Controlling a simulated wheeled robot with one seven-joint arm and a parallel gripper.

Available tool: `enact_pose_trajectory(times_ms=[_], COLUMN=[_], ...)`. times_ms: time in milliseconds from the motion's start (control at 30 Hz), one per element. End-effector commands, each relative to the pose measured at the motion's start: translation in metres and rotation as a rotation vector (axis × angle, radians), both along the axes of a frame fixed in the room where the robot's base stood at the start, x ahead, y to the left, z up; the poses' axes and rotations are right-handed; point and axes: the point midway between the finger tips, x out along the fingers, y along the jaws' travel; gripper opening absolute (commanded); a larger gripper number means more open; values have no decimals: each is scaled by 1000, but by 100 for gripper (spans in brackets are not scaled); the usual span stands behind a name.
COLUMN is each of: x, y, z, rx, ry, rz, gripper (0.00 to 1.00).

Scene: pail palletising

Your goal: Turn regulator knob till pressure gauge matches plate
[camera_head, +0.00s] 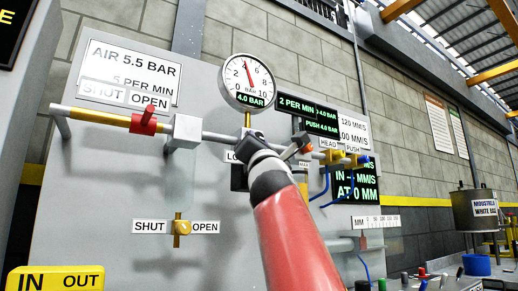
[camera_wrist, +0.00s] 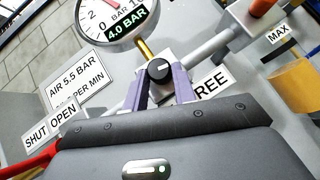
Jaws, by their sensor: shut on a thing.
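The round pressure gauge (camera_head: 249,82) stands on a brass stem at the upper middle of the panel. Its red needle points up, slightly left, near 4, and its green readout says 4.0 BAR. The gauge also shows, cut off, in the wrist view (camera_wrist: 112,20). A black plate (camera_head: 321,126) to its right reads PUSH 4.0 BAR in green. The black regulator knob (camera_wrist: 159,70) sits below the gauge stem in the wrist view. My gripper (camera_wrist: 162,78) is shut on it, with a purple finger on each side. My arm hides the knob in the head view.
A red valve handle (camera_head: 145,123) is on the yellow pipe at left, and a brass valve (camera_head: 181,227) sits below. White plate AIR 5.5 BAR (camera_head: 130,62) is behind the pipe. Fittings and blue hoses (camera_head: 325,184) crowd the right of my arm.

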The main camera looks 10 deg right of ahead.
Motion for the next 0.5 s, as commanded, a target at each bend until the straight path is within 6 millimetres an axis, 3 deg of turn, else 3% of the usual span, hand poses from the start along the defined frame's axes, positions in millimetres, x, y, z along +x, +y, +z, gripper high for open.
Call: enact_pose_trajectory(times_ms=[500], x=[-2], y=[5], z=[7], rx=[280], ry=[89], rz=[2], gripper=[4])
